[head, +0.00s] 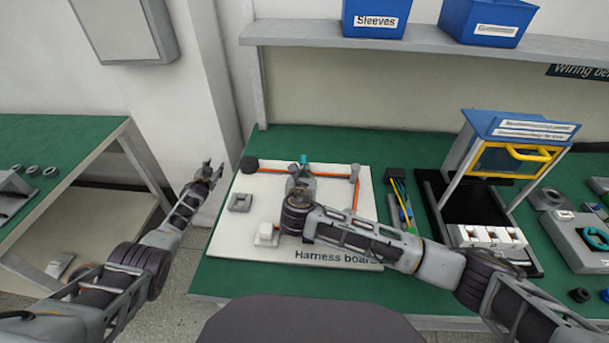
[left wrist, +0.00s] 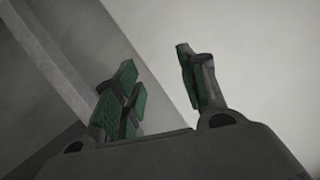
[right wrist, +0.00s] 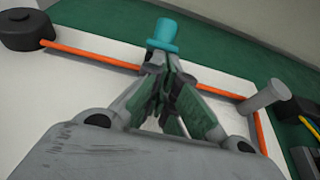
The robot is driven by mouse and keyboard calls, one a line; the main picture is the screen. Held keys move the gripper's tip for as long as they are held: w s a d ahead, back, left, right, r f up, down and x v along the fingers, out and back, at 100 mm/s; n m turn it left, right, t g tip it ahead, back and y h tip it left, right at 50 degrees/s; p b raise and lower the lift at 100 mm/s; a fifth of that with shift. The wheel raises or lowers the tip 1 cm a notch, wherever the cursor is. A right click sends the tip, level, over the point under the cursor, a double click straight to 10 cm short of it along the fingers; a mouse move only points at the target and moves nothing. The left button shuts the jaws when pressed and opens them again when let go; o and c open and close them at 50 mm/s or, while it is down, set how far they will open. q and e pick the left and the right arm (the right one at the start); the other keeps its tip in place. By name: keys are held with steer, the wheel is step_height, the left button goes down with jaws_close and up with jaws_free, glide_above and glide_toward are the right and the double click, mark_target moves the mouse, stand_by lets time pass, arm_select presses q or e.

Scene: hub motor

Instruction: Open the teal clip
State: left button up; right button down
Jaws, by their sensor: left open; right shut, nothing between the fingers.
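The teal clip (head: 304,158) stands at the back edge of the white harness board (head: 345,247), on the line of the orange cable (head: 275,169). In the right wrist view the teal clip (right wrist: 163,35) is just beyond my fingertips, its lower part hidden behind them. My right gripper (head: 300,174) is shut and empty, pointing at the clip; I cannot tell whether it touches. Its fingers (right wrist: 170,75) meet in the right wrist view. My left gripper (head: 212,170) is open and empty, left of the board. Its spread fingers (left wrist: 160,85) face only grey wall.
A black round piece (head: 249,164) and a grey post (head: 354,172) stand at the cable's end and corner. A grey square block (head: 240,202) and a white block (head: 266,235) sit on the board's left. A blue-topped stand (head: 520,127) is at right. My right arm covers the board's middle.

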arm_select(q)
steer(key=s+d+f+n+g, duration=0.1)
steer(key=s+d+f+g, duration=0.15)
steer(key=s+f, duration=1.1)
steer(key=s+d+f+n+g, duration=0.1)
steer(key=s+f+g, duration=0.3)
steer(key=s+f, duration=0.95)
steer(key=s+d+f+g, duration=0.2)
steer(key=s+d+f, duration=0.2)
steer(key=s, duration=0.8)
steer(key=s+d+f+m+g, duration=0.1)
steer(key=s+d+f, duration=0.4)
steer(key=s, duration=0.7)
steer(key=s+d+f+g+h, duration=0.1)
steer(key=s+d+f, duration=0.4)
steer(key=s, duration=0.7)
steer(key=shift+s+f+m+g, duration=0.15)
steer(key=shift+s+m+g, duration=0.2)
steer(key=shift+g, duration=0.5)
steer(key=shift+s, duration=0.2)
